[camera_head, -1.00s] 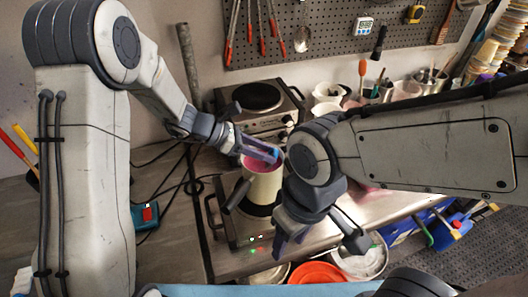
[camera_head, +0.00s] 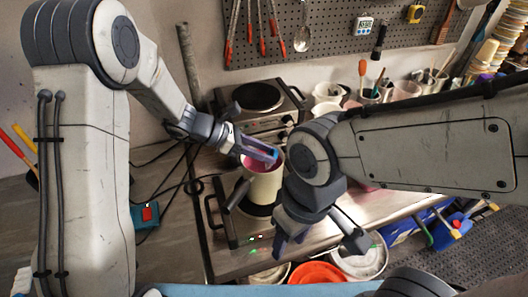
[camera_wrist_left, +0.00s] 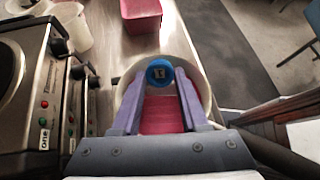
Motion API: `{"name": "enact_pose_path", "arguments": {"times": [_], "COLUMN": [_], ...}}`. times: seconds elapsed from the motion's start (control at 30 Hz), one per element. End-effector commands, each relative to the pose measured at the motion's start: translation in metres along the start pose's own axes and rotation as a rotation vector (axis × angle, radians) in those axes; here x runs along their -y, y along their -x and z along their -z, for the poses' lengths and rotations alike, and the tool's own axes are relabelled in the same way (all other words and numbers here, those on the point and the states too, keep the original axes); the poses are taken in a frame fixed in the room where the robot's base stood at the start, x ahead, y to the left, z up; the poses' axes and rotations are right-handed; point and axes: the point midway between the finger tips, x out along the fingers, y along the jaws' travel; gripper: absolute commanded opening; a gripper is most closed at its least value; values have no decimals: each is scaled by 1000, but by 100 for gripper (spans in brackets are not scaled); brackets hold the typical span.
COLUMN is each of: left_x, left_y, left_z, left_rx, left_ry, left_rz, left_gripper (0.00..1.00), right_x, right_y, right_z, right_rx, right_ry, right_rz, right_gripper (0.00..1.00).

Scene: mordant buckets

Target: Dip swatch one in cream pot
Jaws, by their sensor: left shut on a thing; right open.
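The cream pot (camera_head: 264,188) stands on the front hotplate, with pink inside it and a dark handle pointing down-left. My left gripper (camera_head: 273,157) is over the pot's mouth, shut on swatch one. In the left wrist view, the swatch's round blue tag (camera_wrist_left: 159,72) sits between the fingertips, within the outline of the pot rim (camera_wrist_left: 194,58). Pink shows below the tag between the fingers; I cannot tell how much is cloth and how much is dye. My right gripper (camera_head: 318,242) is open and empty in front of the pot, to its lower right.
A second hotplate (camera_head: 258,97) stands behind the pot. A pink container (camera_wrist_left: 140,16) shows in the left wrist view. An orange bucket (camera_head: 316,272) and a white bucket (camera_head: 368,262) stand at the front. A teal box (camera_head: 146,215) lies left. My right arm is close beside the pot.

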Motion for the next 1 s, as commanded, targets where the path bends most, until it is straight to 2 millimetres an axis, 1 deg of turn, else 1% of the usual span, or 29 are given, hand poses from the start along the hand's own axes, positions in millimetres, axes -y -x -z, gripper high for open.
{"name": "enact_pose_path", "arguments": {"times": [0.27, 0.43, 0.73, 1.0], "left_x": [-8, -6, 5, 1], "left_y": [-5, -4, 2, 0], "left_z": [-4, -3, 2, 0], "left_rx": [0, 0, 0, 0], "left_ry": [0, 0, 0, -1], "left_rz": [0, -1, 0, 0], "left_gripper": [0, 0, 0, 0], "right_x": [0, 0, 0, 0], "right_y": [2, 1, -1, 1], "right_z": [0, 0, 0, 0], "right_rx": [0, 0, 0, 0], "right_ry": [0, 0, 0, 0], "right_rz": [0, 0, 0, 0], "right_gripper": [50, 50, 50, 50]}}
